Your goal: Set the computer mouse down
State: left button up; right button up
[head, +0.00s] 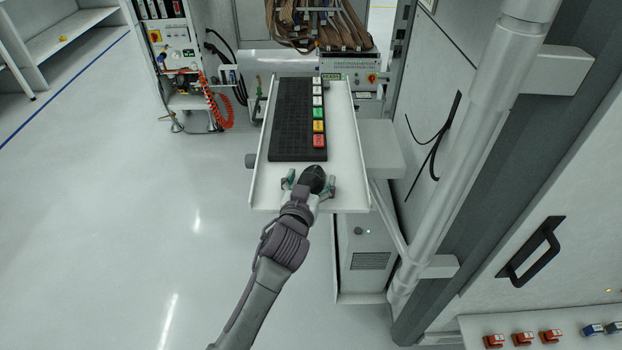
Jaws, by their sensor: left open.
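The black computer mouse (314,178) rests at the near end of a white tray-like shelf (345,182), just below a black keyboard (291,120). My left gripper (310,184) is at the mouse, with its green-tipped fingers spread apart on either side of it. The fingers look open. Part of the mouse's near end is hidden by the gripper. My right gripper does not show.
The keyboard has white, green, yellow and red keys along its right side. The shelf has raised side edges. A white cabinet wall with a black handle (531,251) and a thick pole (470,150) stand to the right. Open floor lies left.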

pick_arm(q)
jog(key=shift+r, duration=0.1)
jog(key=v, duration=1.2)
jog(key=s+a+f+g, duration=0.2)
jog(key=s+f+g, duration=0.15)
jog(key=f, duration=0.85)
jog(key=s+a+f+m+g+y, duration=0.1)
jog(key=s+a+f+g, duration=0.2)
jog(key=f, duration=1)
jog(key=s+a+f+g, duration=0.15)
jog(key=s+f, duration=0.35)
jog(key=f, duration=0.7)
jog(key=s+a+f+g+y, duration=0.1)
jog(key=s+a+f, duration=0.3)
jog(key=s, duration=0.6)
jog(key=s+a+f+g, duration=0.3)
jog(key=s+a+f, duration=0.2)
jog(key=s+f, duration=0.3)
jog(key=s+a+f+n+g+y, duration=0.1)
jog(key=s+a+f, duration=0.4)
jog(key=s, duration=0.7)
jog(key=shift+s+a+f+g+y, duration=0.2)
jog(key=shift+a+f+g+y, duration=0.1)
jog(key=shift+f+g, duration=0.5)
